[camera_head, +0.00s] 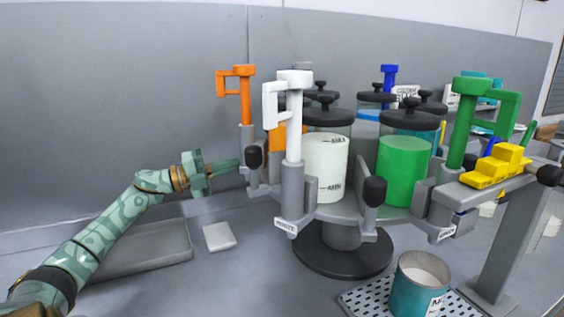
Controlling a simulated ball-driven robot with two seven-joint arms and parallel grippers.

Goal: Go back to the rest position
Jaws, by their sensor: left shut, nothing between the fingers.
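My left arm reaches in from the left. My left gripper (226,166) is shut and empty, pointing right, close to the left side of the drum agitator stand (342,245). I cannot tell whether its fingertips touch the stand. The stand carries several lidded clear drums, among them one with white liquid (326,168) and one with green liquid (403,170). Orange (245,95), white (294,120) and green (462,125) handled posts rise from its rim. My right gripper is not in view.
A teal can (405,295) stands on a perforated tray (357,303) at the front right. A yellow block (497,168) sits on a grey arm at the right. A grey tray (140,252) and a small white square (219,237) lie on the table at the left. A grey wall (120,90) stands behind.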

